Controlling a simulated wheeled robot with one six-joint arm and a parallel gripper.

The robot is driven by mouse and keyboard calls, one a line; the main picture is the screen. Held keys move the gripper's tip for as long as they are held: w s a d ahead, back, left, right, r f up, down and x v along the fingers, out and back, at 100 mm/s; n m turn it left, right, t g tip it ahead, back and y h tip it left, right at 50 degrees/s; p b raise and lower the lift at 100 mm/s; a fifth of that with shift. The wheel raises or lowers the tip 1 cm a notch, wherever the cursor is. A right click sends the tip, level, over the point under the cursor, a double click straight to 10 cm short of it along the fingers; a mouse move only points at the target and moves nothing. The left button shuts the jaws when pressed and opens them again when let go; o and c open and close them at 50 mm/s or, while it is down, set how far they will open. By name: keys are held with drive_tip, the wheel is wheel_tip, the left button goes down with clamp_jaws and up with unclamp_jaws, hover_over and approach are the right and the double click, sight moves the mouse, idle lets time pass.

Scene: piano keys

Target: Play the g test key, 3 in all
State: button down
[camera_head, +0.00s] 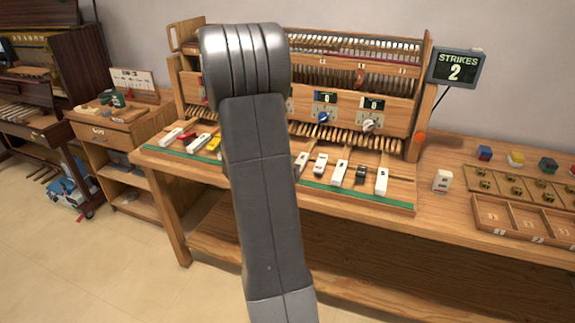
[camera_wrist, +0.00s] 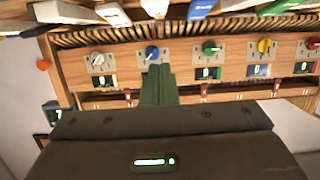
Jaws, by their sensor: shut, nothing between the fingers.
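A row of test keys (camera_head: 340,173) lies along the bench front, mostly white with a few coloured or dark ones. Their letters are too small to read, so I cannot tell which is g. My arm hides the middle of the row in the head view. In the wrist view several keys (camera_wrist: 65,12) show along the top edge, partly cut off. My gripper (camera_wrist: 158,68) is shut and empty, its tips in front of the blue knob (camera_wrist: 152,53), apart from the visible keys. It is hidden in the head view. The counter screen (camera_head: 458,67) reads "STRIKES 2".
A wooden piano-action cabinet (camera_head: 400,85) stands behind the keys, with knobs and small displays, including a white knob (camera_head: 369,124). A white block (camera_head: 442,181), coloured blocks and a compartment tray (camera_head: 520,222) lie on the right. A small side cabinet (camera_head: 115,138) stands on the left.

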drive_tip(key=w+f, duration=0.1)
drive_tip(key=w, duration=0.1)
drive_tip(key=w+d+f, duration=0.1)
drive_tip(key=w+f, duration=0.1)
drive_tip(key=w+d+f, duration=0.1)
drive_tip(key=w, duration=0.1)
drive_tip(key=shift+w+f, duration=0.25)
drive_tip(key=shift+f, duration=0.6)
